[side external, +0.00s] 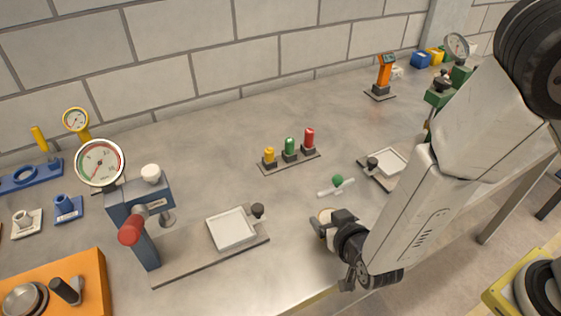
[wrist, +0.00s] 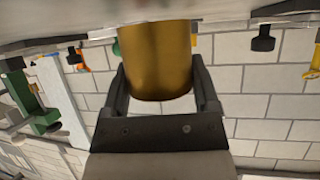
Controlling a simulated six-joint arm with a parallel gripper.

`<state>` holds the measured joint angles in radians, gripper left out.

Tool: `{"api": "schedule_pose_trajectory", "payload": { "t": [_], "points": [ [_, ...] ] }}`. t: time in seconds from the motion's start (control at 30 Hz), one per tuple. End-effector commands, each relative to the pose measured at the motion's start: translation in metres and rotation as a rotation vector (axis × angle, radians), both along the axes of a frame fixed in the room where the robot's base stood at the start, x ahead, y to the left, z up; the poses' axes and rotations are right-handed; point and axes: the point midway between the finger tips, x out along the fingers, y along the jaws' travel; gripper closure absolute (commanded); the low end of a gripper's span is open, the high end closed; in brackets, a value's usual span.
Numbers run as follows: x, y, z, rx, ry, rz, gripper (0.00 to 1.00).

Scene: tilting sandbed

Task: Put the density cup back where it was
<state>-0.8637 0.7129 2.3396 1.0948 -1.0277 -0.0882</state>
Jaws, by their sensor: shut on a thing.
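The density cup appears to be the brass-coloured cylinder (wrist: 156,60) in the wrist view. It sits between the two dark fingers of my gripper (side external: 323,225), which is shut on it. In the side view only a small tan part of the cup (side external: 326,214) shows, mostly hidden by the gripper. The cup is low, close to the grey table top; I cannot tell whether it touches it. My gripper is near the table's front edge, right of the white square tray with a black knob (side external: 232,228).
A white tool with a green knob (side external: 337,184) lies just behind the gripper. A smaller square pan (side external: 388,162) is to the right. Yellow, green and red pegs (side external: 290,147) stand behind. A blue gauge press (side external: 140,210) and orange tray (side external: 95,265) are left. Bare table lies between.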

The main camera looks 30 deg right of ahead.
Motion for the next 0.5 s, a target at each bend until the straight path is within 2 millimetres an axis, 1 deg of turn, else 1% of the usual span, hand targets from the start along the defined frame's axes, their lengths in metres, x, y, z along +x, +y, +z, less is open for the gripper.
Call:
{"api": "schedule_pose_trajectory", "payload": {
  "t": [0.5],
  "points": [
    [0.0004,0.0002,-0.0052,0.000,-0.002,0.000,0.97]
  ]
}}
